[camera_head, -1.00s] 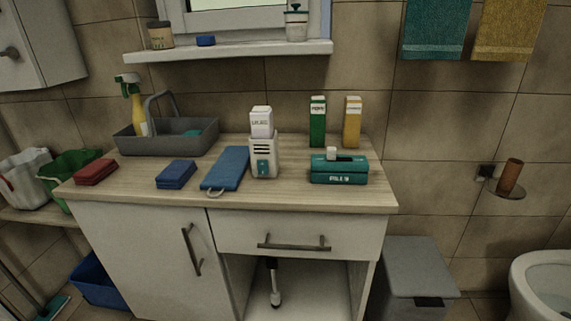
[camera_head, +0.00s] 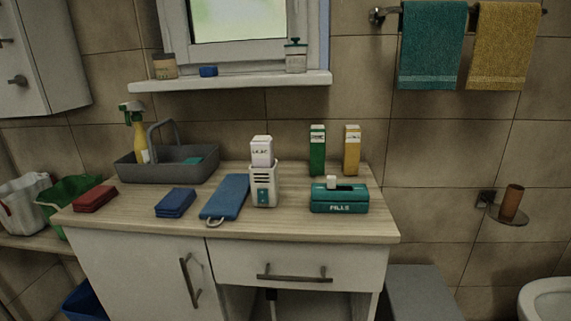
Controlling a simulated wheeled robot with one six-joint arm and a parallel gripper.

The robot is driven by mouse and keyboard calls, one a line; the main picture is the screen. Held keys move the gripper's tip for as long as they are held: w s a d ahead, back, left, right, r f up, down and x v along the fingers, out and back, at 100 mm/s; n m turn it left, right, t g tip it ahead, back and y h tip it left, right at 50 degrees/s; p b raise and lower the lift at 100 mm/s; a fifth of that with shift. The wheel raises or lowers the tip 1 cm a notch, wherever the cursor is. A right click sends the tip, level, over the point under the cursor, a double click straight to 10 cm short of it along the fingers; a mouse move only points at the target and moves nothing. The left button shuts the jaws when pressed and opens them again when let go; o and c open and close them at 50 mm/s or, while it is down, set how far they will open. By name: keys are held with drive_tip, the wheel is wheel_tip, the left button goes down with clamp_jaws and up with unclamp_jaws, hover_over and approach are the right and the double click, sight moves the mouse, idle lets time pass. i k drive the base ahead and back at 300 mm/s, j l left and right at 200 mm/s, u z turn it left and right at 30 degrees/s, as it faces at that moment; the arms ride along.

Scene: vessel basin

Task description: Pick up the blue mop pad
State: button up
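The blue mop pad (camera_head: 226,197) lies flat on the wooden countertop (camera_head: 290,228). It is a long blue pad with a pale loop at its near end, close to the counter's front edge. A folded dark blue cloth (camera_head: 175,203) lies to its left, with a gap between them. A white holder (camera_head: 264,186) with a white carton in it stands close at its right. My gripper is not in view.
A grey caddy (camera_head: 168,167) with a spray bottle (camera_head: 137,131) stands behind. A red cloth (camera_head: 95,198) lies at the left, a teal box (camera_head: 339,196) at the right. Green (camera_head: 317,150) and yellow (camera_head: 351,150) cartons stand at the back. A shelf (camera_head: 235,82) juts out above.

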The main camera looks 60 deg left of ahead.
sight(227, 202)
drive_tip(key=u, duration=1.75)
drive_tip(key=i+j+z, duration=0.15)
drive_tip(key=i, duration=0.4)
drive_tip(key=j, duration=0.1)
